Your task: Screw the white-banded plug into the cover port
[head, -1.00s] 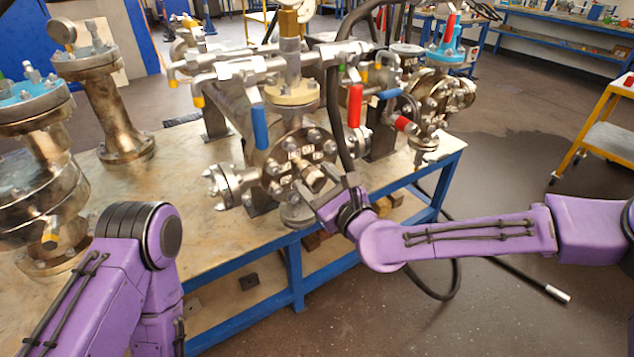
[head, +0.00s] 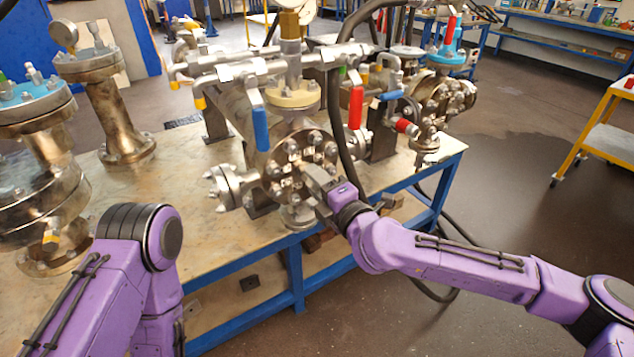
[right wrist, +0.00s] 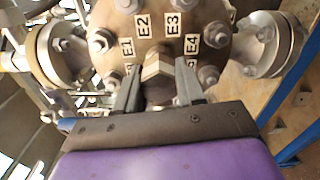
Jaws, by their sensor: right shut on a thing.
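The round bolted cover (head: 302,150) closes the front end of the vessel on the bench. In the right wrist view the cover (right wrist: 150,14) carries labels E1 to E4. My right gripper (head: 318,187) is in front of the cover's lower part. In the right wrist view, my right gripper (right wrist: 158,90) has its two fingers on either side of a brass hex-headed plug (right wrist: 157,66) and is shut on it. The plug points at the cover just below the labels; its white band is not clear. The port is hidden behind the plug, so I cannot tell how deep it sits. My left gripper is out of view.
A blue-handled valve (head: 261,128) and a red-handled valve (head: 355,107) hang above the cover. A black hose (head: 336,110) runs down close to my right gripper. Side flanges (head: 226,186) flank the cover. Bare bench top (head: 170,200) lies to the left.

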